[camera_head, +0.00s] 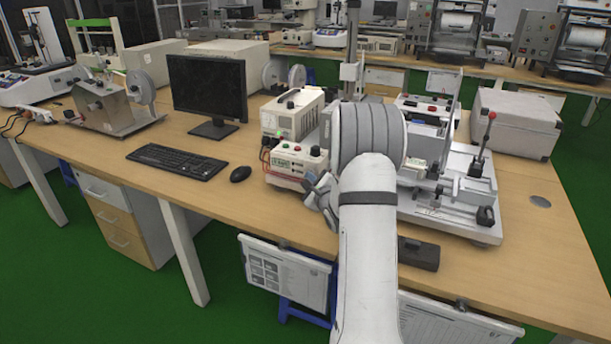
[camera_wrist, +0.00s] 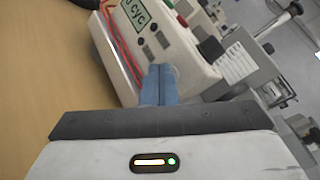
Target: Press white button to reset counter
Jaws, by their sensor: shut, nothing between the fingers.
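The counter (camera_head: 297,163) is a small white box on the wooden table, with a red and a green knob on top. In the wrist view the counter (camera_wrist: 125,50) appears tilted, with a green display ending in "CYC", dark round buttons and red wires. My gripper (camera_head: 310,181) is at the counter's front right corner in the head view. In the wrist view my gripper (camera_wrist: 159,72) is shut and empty, its blue fingertips over or against the front panel. A pale round shape, perhaps the white button (camera_wrist: 175,71), shows beside the tips, partly hidden. I cannot tell whether they touch it.
A power supply box (camera_head: 292,115) stands behind the counter. A mouse (camera_head: 240,174), keyboard (camera_head: 177,161) and monitor (camera_head: 208,90) are to the left. A test rig (camera_head: 455,200) stands to the right, partly behind my arm.

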